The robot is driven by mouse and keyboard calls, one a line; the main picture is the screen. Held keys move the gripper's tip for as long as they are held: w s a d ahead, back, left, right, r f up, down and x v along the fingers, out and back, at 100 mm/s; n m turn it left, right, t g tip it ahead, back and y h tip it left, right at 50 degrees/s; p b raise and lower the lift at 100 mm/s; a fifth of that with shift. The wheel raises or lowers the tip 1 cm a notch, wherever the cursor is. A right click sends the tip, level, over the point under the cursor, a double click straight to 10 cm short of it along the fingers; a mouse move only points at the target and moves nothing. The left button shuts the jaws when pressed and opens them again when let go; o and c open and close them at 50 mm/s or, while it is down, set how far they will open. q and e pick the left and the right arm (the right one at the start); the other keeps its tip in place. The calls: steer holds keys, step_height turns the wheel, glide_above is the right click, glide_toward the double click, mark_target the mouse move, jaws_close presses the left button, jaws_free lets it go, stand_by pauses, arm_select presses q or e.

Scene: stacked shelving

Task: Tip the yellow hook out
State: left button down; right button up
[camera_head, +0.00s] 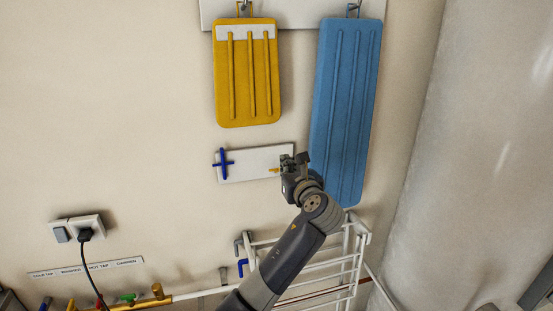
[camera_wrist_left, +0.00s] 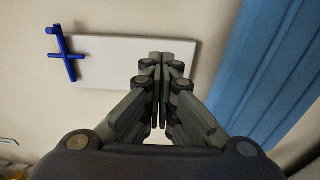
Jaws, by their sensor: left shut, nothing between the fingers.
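A white plate (camera_head: 250,163) is fixed on the wall, slightly tilted in the head view. The yellow hook (camera_head: 274,170) shows as a small yellow bit near its right end, beside my left gripper; the rest is hidden. A blue cross-shaped hook (camera_head: 223,163) is at the plate's left end. My left gripper (camera_head: 290,160) is shut and empty at the plate's right end. In the left wrist view, the shut fingers (camera_wrist_left: 160,58) cover part of the plate (camera_wrist_left: 105,62), and the yellow hook cannot be seen there. I cannot tell whether the fingers touch it. My right gripper is not in view.
A yellow board (camera_head: 246,90) hangs above the plate. A long blue board (camera_head: 345,110) hangs close to the right of my gripper. A white wire rack (camera_head: 350,262) is below. The wall left of the plate is clear down to the sockets (camera_head: 78,228).

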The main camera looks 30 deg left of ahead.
arm_select(q)
steer(key=shift+s+d+f, duration=0.25)
steer(key=shift+f, duration=0.35)
steer(key=shift+d+f, duration=0.1)
steer(key=shift+f, duration=0.05)
steer(key=shift+s+d+f, duration=0.1)
steer(key=shift+s+f, duration=0.05)
steer(key=shift+f, duration=0.1)
steer(key=shift+s+d+f, duration=0.2)
steer(key=shift+d+f, duration=0.05)
steer(key=shift+f, duration=0.5)
stand_by(0.4)
steer(key=shift+s+d+f, duration=0.2)
steer(key=shift+d+f, duration=0.05)
steer(key=shift+f, duration=0.4)
steer(key=shift+f, duration=0.2)
